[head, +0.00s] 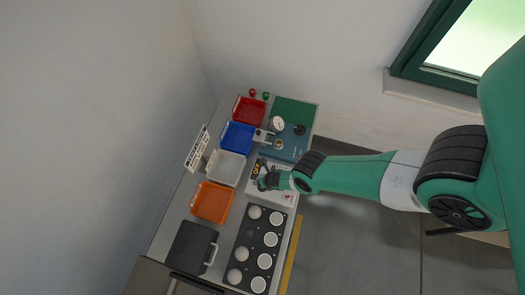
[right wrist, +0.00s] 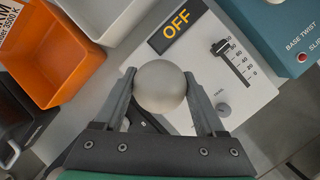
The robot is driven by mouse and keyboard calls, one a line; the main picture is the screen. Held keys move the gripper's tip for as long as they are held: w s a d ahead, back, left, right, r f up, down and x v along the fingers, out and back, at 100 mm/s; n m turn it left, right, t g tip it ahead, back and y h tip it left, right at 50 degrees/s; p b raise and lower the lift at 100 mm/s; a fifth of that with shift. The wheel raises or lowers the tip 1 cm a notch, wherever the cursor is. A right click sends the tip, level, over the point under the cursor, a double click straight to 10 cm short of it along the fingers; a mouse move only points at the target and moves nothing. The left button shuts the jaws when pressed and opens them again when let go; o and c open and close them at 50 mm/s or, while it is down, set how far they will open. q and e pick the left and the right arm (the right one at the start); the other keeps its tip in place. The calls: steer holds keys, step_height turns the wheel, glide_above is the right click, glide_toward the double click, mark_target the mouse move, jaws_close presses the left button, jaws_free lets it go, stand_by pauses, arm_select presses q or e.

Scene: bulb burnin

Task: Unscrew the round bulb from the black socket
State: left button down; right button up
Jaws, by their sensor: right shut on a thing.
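My right gripper (right wrist: 159,77) is shut on a pale, frosted round bulb (right wrist: 160,88), one finger on each side of it. In the head view the right gripper (head: 266,182) is over the white panel (head: 284,198), and the bulb is too small to make out there. A dark part (right wrist: 146,119) shows just below the bulb in the right wrist view. I cannot tell if it is the black socket; the bulb hides its own base. My left gripper is not in view.
The panel bears an OFF sign (right wrist: 175,24) and a slider (right wrist: 222,48). A teal base-twist box (right wrist: 290,30) stands beside it. Orange (head: 212,202), white (head: 226,167), blue (head: 237,137) and red (head: 248,110) trays line the left. A black rack (head: 250,236) holds several round pale items.

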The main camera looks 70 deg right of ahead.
steer(key=o, duration=1.2)
steer(key=shift+o, duration=0.2)
steer(key=shift+m, duration=0.5)
steer(key=m, duration=0.1)
steer(key=m+g+h, duration=0.1)
steer(key=m, duration=0.1)
steer(key=shift+a+f+b, duration=0.1)
steer(key=shift+f+b, duration=0.1)
steer(key=shift+b, duration=0.2)
steer(key=m+g+b, duration=0.1)
steer(key=m, duration=0.1)
steer(key=m+g+h+b, duration=0.1)
steer(key=m+b, duration=0.1)
steer(key=m, duration=0.1)
steer(key=m+g+b, duration=0.1)
steer(key=m, duration=0.2)
steer(key=shift+w+f, duration=0.1)
steer(key=shift+f, duration=0.15)
steer(key=m, duration=0.1)
steer(key=r+m+g, duration=0.1)
steer(key=shift+m+g, duration=0.3)
steer(key=shift+m, duration=0.1)
steer(key=shift+s, duration=0.2)
